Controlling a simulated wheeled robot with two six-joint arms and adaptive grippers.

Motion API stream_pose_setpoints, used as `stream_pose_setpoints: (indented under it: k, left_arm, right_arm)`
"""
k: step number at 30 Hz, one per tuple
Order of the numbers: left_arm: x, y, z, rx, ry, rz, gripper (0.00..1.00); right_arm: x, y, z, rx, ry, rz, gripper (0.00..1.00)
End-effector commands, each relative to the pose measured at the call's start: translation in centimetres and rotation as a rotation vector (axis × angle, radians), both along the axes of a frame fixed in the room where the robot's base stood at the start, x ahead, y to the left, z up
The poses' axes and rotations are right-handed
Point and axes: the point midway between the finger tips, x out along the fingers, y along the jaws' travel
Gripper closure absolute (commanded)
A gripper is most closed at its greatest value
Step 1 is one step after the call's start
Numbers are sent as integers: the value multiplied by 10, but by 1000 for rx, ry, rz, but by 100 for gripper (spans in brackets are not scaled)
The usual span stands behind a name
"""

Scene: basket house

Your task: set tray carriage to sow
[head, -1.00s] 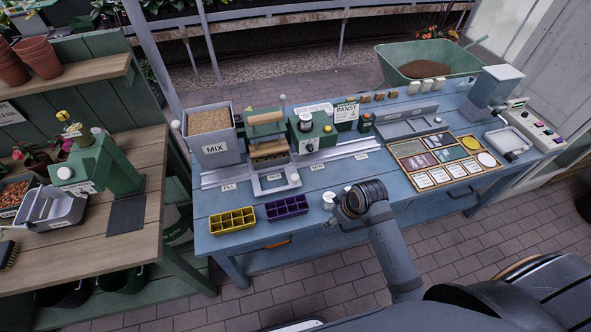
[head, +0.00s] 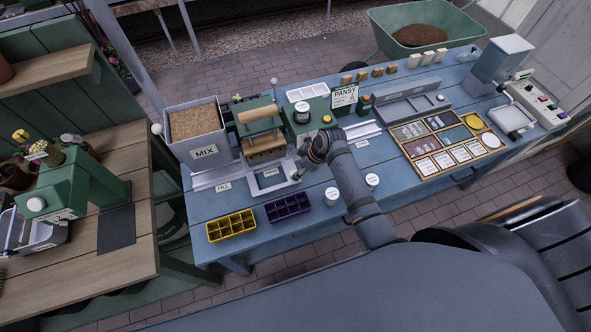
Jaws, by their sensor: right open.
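The tray carriage (head: 254,184) is a light grey frame on the pale rail (head: 210,179). It sits at the second station, below the green press with wooden bars (head: 263,143), right of the FILL label (head: 223,187). My right gripper (head: 307,160) is open, at the carriage's right side by its knob. I cannot tell whether it touches the knob. My gripper and arm cover the rail right of the carriage, and no SOW label shows there. A green seeder unit (head: 322,118) stands behind the gripper. My left gripper is not in view.
A yellow cell tray (head: 231,226) and a purple one (head: 288,207) lie at the bench front. White-lidded pots (head: 332,196) stand beside my arm. The MIX bin (head: 196,130) stands left of the press. A framed board of cards (head: 448,142) lies at right.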

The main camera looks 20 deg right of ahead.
Motion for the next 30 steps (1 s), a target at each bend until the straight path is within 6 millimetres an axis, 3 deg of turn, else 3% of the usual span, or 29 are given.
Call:
stream_pose_setpoints:
  k: [6,8,11,18,30]
  left_arm:
    - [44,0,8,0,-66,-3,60]
    - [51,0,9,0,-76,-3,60]
    - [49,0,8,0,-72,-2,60]
    - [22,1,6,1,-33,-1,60]
    - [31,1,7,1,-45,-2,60]
  right_arm:
    - [10,10,-31,0,0,-1,47]
    - [11,11,-36,0,0,0,47]
    - [12,12,-40,0,-2,1,47]
    - [12,12,-41,-1,-2,0,49]
    - [12,12,-40,-1,-1,0,100]
